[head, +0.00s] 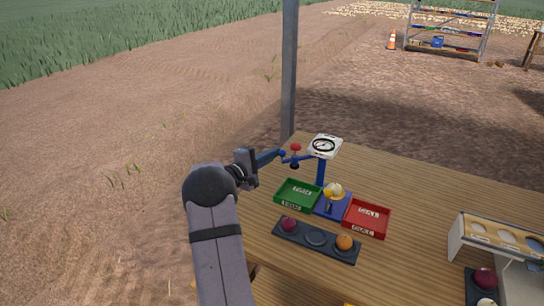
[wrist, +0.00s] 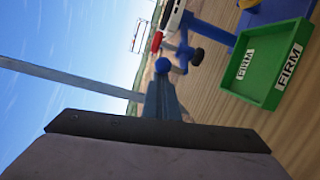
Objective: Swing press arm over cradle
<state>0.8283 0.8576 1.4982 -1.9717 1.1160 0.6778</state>
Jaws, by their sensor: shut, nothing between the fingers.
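The press arm (head: 297,160) is a blue bar with a red knob on top and a black plunger pad below. It reaches left from the blue gauge post and ends in a blue ball, well left of the cradle. The cradle (head: 332,207) is a blue base at the foot of the post, with a pale yellow onion (head: 333,190) on it. My gripper (head: 279,154) is shut and empty, its fingertips at the ball end. In the wrist view my fingertips (wrist: 162,80) are right by the press arm's ball (wrist: 162,65); whether they touch, I cannot tell.
A green FIRM tray (head: 297,195) and a red tray (head: 367,218) flank the cradle. A dark holder (head: 316,239) with a red and an orange onion lies in front. A white-sided rack (head: 500,240) stands at right. Table space behind the trays is clear.

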